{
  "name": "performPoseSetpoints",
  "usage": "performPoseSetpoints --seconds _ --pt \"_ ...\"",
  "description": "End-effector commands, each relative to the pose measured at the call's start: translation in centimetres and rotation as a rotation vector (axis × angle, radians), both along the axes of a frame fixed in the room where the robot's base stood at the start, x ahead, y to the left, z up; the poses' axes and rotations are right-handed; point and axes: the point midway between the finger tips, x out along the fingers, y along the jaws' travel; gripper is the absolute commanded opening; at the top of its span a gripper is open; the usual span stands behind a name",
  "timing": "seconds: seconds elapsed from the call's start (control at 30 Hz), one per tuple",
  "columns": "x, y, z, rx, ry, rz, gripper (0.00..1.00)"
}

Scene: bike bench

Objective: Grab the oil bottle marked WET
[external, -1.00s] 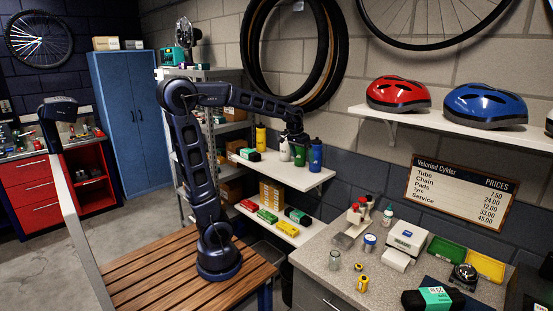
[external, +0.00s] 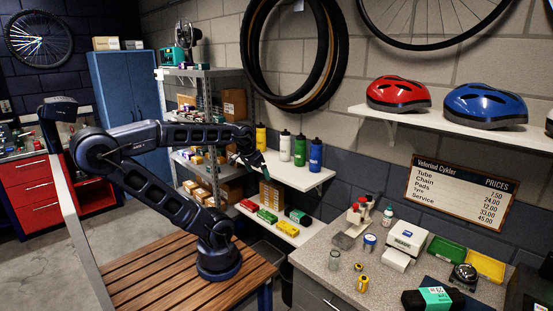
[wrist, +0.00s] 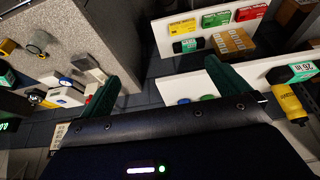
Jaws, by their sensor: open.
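I cannot read the word WET on any bottle in these frames. My gripper (external: 257,163) is left of these, at the front left of the white wall shelf. In the wrist view, my gripper (wrist: 168,75) has its two green fingers spread wide with nothing between them.
The wall shelf (external: 305,177) holds yellow (external: 261,137), white (external: 284,146), green (external: 300,150) and blue (external: 316,155) bottles. Coloured boxes (external: 267,216) lie on the lower shelf. The counter (external: 320,258) holds a white device (external: 408,236), jars and trays. A steel rack (external: 200,72) stands behind my arm.

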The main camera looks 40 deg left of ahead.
Motion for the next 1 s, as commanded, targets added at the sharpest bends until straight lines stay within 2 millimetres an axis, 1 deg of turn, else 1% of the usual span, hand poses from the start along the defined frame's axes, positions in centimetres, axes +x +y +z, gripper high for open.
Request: performPoseSetpoints --seconds 0.37,0.5,0.53,0.57,0.87,0.97,1.0 --pt "-0.1 0.0 -0.1 0.002 -0.001 0.001 1.00" --pt "-0.1 0.0 0.0 0.001 -0.001 0.002 0.72" --pt "-0.1 0.0 0.0 0.002 -0.001 0.001 0.67" --pt "-0.1 0.0 0.0 0.002 -0.001 0.001 0.64" --pt "0.1 0.0 0.0 -0.006 0.000 0.007 0.64" --pt "1.1 -0.3 0.4 -0.041 0.006 0.036 0.64" --pt "1.7 -0.6 0.6 -0.064 0.011 0.057 0.64"
